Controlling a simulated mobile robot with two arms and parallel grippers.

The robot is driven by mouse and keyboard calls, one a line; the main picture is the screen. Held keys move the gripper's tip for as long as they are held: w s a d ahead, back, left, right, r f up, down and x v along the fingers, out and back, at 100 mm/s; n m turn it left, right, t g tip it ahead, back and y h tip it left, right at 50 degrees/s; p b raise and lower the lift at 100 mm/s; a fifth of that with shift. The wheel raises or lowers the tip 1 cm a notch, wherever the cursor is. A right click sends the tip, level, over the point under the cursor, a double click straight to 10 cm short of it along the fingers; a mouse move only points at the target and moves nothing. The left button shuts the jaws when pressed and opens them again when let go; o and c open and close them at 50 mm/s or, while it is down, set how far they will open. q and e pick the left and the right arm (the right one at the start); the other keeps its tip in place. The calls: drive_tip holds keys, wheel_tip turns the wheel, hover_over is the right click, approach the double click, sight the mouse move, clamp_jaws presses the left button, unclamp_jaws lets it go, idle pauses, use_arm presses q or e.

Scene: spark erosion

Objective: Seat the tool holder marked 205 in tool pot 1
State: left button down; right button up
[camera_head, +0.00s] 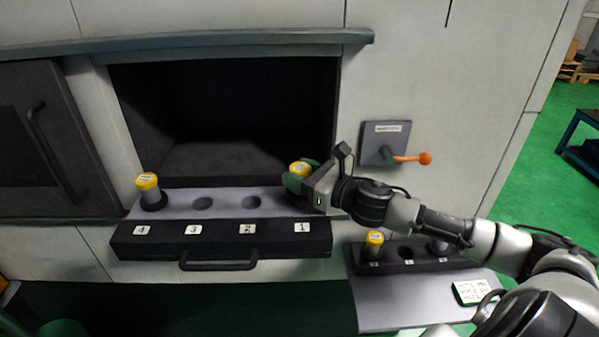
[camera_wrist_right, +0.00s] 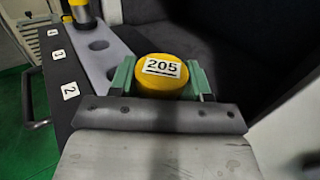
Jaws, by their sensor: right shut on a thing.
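The tool holder marked 205 (camera_wrist_right: 162,77) has a yellow cap with a white label, and it also shows in the head view (camera_head: 299,169). My right gripper (camera_head: 300,180) is shut around it, with green fingers on both sides of the cap in the wrist view (camera_wrist_right: 160,80). The holder is at the right end of the grey pot shelf (camera_head: 226,207), above the tag marked 1 (camera_head: 301,227). Tool pot 1 is hidden behind the gripper and holder, so I cannot tell whether the holder's lower end is in it. My left gripper is not in view.
Another yellow-capped holder (camera_head: 147,182) stands in pot 4. Pots 3 (camera_head: 202,204) and 2 (camera_head: 251,202) are empty. A dark rack (camera_head: 405,266) with a yellow-capped holder (camera_head: 375,239) stands at lower right. An orange-knobbed lever (camera_head: 424,158) sticks out from the wall.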

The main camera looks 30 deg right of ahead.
drive_tip(key=shift+f, duration=0.45)
drive_tip(key=shift+f+b, duration=0.4)
drive_tip(key=shift+b, duration=0.15)
drive_tip(key=o, duration=1.3)
drive_tip(key=shift+c, duration=0.2)
drive_tip(key=shift+f, duration=0.1)
drive_tip(key=shift+s, duration=0.1)
